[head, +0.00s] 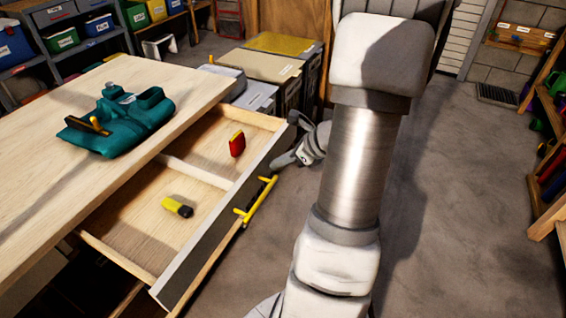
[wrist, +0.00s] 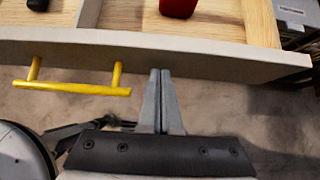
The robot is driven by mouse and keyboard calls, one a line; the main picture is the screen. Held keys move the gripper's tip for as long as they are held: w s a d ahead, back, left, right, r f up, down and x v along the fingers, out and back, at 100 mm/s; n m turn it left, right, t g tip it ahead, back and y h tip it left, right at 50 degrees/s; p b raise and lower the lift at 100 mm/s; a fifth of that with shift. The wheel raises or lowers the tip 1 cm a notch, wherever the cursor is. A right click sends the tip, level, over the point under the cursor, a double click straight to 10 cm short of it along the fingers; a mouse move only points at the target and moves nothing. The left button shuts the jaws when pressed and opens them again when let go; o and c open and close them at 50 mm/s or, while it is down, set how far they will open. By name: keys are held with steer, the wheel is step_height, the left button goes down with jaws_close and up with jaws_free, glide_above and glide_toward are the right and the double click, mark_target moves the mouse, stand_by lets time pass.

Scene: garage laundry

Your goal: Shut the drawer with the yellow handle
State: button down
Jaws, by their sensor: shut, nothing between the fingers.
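The drawer (head: 222,221) is pulled out from under a wooden workbench top. Its grey front carries a yellow bar handle (head: 257,202), which also shows in the wrist view (wrist: 75,88). In the wrist view my gripper (wrist: 160,72) is shut and empty, with its fingertips close to the drawer's front (wrist: 215,57), to the right of the handle. I cannot tell whether they touch it. In the head view my gripper (head: 283,160) is at the far end of the drawer front, partly hidden behind my arm.
A red object (head: 237,144) and a yellow-and-black object (head: 178,207) lie in separate drawer compartments. A teal tool bag (head: 118,122) lies on the workbench (head: 50,185). Bins (head: 270,65) stand behind the drawer, shelves at the right. The floor (head: 450,200) right of my arm is clear.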

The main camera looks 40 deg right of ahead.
steer(key=w+a+p, duration=0.1)
steer(key=w+a, duration=0.2)
steer(key=w, duration=0.5)
steer(key=w+a+p, duration=0.1)
steer(key=w+a, duration=0.3)
steer(key=w, duration=0.4)
steer(key=w+a+p, duration=0.1)
steer(key=w+a, duration=0.2)
steer(key=w, duration=0.6)
steer(key=shift+w+a, duration=0.1)
steer(key=shift+a, duration=0.15)
steer(key=shift+w+a+r, duration=0.1)
steer(key=shift+w+r, duration=0.05)
steer(key=shift+w, duration=0.1)
steer(key=shift+r, duration=0.1)
